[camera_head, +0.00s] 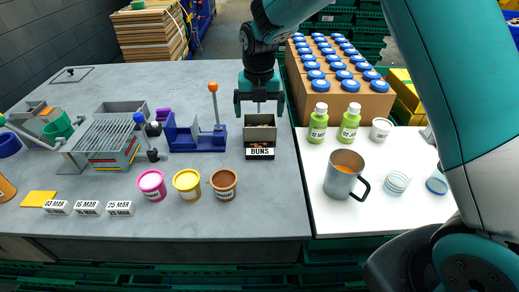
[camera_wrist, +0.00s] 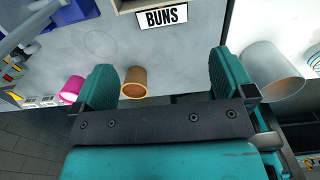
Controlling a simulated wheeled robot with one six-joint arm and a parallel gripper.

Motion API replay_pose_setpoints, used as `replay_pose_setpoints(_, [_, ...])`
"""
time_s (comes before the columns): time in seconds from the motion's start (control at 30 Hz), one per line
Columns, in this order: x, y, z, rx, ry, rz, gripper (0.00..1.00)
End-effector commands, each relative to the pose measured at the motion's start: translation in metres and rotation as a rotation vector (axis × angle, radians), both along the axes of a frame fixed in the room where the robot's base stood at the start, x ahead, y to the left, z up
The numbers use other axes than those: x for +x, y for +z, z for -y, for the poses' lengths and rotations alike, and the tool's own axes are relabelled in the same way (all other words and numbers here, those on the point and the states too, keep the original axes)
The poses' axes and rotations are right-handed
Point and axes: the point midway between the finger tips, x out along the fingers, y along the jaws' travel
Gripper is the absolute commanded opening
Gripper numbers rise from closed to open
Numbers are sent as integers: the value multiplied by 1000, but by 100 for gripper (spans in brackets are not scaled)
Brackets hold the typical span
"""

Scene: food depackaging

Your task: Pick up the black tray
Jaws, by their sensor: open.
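A small open box-like tray (camera_head: 247,135) with grey and dark walls and a BUNS label (camera_head: 260,152) on its front stands near the right edge of the grey table. Brownish contents show inside it. No other tray in view is clearly black. My gripper (camera_head: 259,103) hangs above its back part, fingers apart on either side, with nothing visible between them. Most of the tray is outside that view.
A blue fixture (camera_head: 184,138) stands left of the tray. Pink (camera_head: 152,185), yellow (camera_head: 187,184) and brown (camera_head: 223,183) cups stand in front. On the white table to the right are a metal mug (camera_head: 343,174) and green bottles (camera_head: 318,124). Table surface before the tray is clear.

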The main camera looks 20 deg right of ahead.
Motion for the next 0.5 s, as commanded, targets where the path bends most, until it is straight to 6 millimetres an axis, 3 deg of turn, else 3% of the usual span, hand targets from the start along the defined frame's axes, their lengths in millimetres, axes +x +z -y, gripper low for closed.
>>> replay_pose_setpoints(0.3, [-1,-66,0,0,-1,-4,100])
replay_pose_setpoints(0.5, [-1,-83,0,0,-2,-1,100])
